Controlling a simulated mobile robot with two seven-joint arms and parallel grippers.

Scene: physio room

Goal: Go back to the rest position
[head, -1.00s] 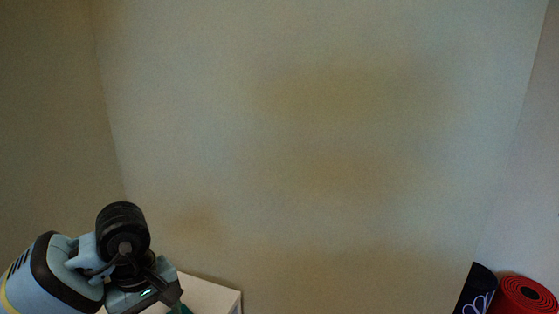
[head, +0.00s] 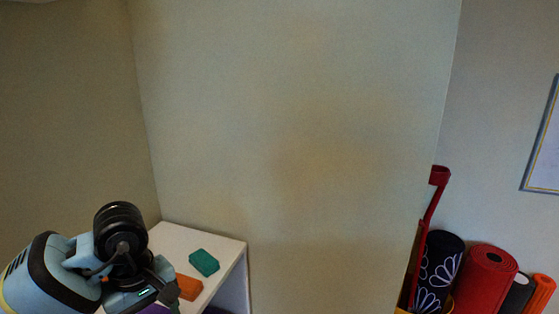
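My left arm comes in at the lower left of the head view. Its gripper (head: 168,293) is partly seen, pointing down and to the right in front of a white table; I cannot tell whether its fingers are open or shut. My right gripper is not in the picture.
The white table (head: 183,238) stands in the left corner with a green block (head: 204,263) and an orange block (head: 188,287) on it. At right are a black flowered roll (head: 438,268), a red roll (head: 487,279), an orange roll (head: 541,294) and a red pole (head: 435,200).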

